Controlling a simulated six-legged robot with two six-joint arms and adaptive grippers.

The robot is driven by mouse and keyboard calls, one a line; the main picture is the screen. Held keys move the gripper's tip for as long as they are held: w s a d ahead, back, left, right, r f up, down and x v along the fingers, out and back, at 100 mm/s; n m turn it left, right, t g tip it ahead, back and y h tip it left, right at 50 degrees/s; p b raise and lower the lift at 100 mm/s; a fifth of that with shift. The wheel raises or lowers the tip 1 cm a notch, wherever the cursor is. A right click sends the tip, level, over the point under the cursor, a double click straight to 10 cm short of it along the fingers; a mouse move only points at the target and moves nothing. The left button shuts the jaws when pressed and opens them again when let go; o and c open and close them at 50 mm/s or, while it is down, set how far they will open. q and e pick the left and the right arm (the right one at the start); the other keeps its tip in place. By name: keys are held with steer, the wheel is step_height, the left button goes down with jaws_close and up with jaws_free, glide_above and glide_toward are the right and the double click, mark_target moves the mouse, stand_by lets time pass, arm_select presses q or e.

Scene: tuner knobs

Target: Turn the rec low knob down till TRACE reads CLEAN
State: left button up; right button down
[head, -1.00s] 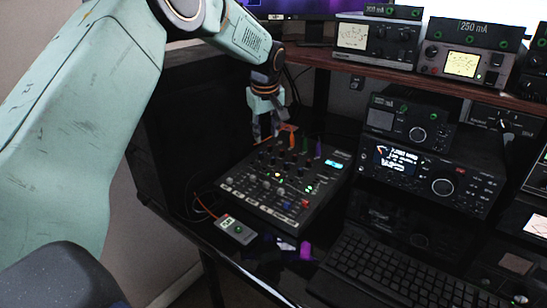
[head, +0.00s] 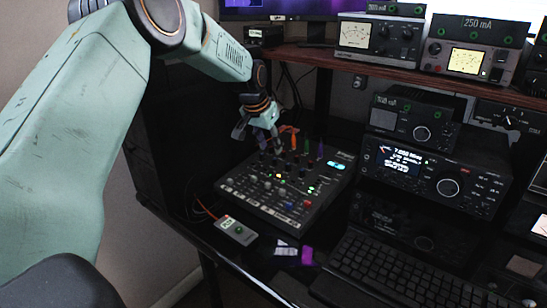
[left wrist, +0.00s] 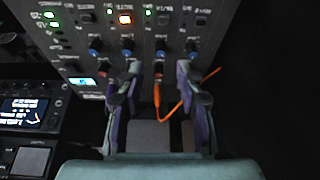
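The black mixer (head: 235,188) lies on the desk with rows of small knobs. My left gripper (head: 270,143) is at the mixer's back-left edge. In the left wrist view the left gripper (left wrist: 157,77) is open, its two fingers spread at either side of a dark knob (left wrist: 159,68), with no visible contact. A row of blue-capped knobs (left wrist: 128,50) lies just beyond the fingertips. I cannot read which knob is rec low. The mixer's small lit display (left wrist: 82,82) and a pale box with a green screen (head: 227,223) show; I cannot read TRACE on either. The right gripper is out of view.
An orange cable (left wrist: 175,109) runs close between the fingers and curves right. Coloured plugs (head: 290,134) stand along the mixer's back edge. A keyboard (head: 390,270) and a radio (head: 435,178) are to the right. A dark cabinet stands at left.

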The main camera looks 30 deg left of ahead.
mark_target(274, 159)
arm_select(q)
steer(key=b+x, duration=0.1)
steer(key=x, duration=0.4)
steer(key=shift+w+f, duration=0.1)
steer(key=shift+f, duration=0.25)
steer(key=shift+c, duration=0.2)
jaws_close()
